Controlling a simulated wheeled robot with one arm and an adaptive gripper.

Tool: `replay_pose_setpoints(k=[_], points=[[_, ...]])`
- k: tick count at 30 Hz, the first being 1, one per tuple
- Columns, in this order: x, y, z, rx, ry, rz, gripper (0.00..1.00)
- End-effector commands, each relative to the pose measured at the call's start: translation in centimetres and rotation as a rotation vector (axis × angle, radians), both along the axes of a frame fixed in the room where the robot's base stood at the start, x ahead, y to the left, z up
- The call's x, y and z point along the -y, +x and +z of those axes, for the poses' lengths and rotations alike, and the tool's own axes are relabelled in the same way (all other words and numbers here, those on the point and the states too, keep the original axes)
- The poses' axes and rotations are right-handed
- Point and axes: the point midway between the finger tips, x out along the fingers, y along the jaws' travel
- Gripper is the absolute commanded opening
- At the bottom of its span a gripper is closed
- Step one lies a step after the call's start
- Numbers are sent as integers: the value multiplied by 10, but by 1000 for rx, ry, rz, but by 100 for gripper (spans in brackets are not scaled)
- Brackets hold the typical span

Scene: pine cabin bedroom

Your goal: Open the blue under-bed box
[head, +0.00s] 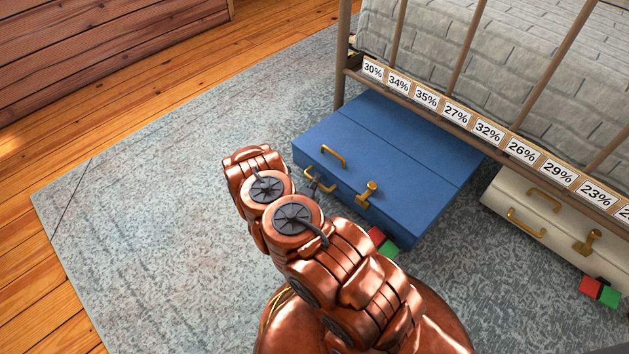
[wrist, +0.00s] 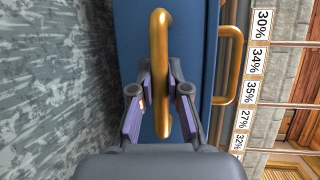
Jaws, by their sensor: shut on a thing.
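The blue box (head: 400,150) juts out from under the bed frame onto the rug, and its lid looks shut. It has a brass handle on top (head: 333,155) and a brass clasp (head: 368,192) at the front edge. My gripper (wrist: 161,105) is shut on the box's front brass handle (wrist: 160,55), with one finger on each side of it. The top handle also shows in the wrist view (wrist: 229,65), right of the gripper and free.
A cream box (head: 520,200) with similar brass fittings is to the right under the bed. Red and green blocks (head: 383,242) show by the blue box's front corner. Percentage labels (head: 456,112) line the bed rail (head: 352,74). The grey rug (head: 140,190) is clear to the left.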

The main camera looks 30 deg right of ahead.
Motion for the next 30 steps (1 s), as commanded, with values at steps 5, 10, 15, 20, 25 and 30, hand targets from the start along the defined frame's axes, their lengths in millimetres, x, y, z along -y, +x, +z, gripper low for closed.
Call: replay_pose_setpoints(k=[5,10,15,20,25,30], points=[[-2,3,1,3,0,8,0],[-2,2,1,3,0,6,28],[-1,2,0,1,0,5,41],[-1,1,0,1,0,4,41],[-3,0,0,1,0,4,41],[-16,-9,3,-3,0,5,41]])
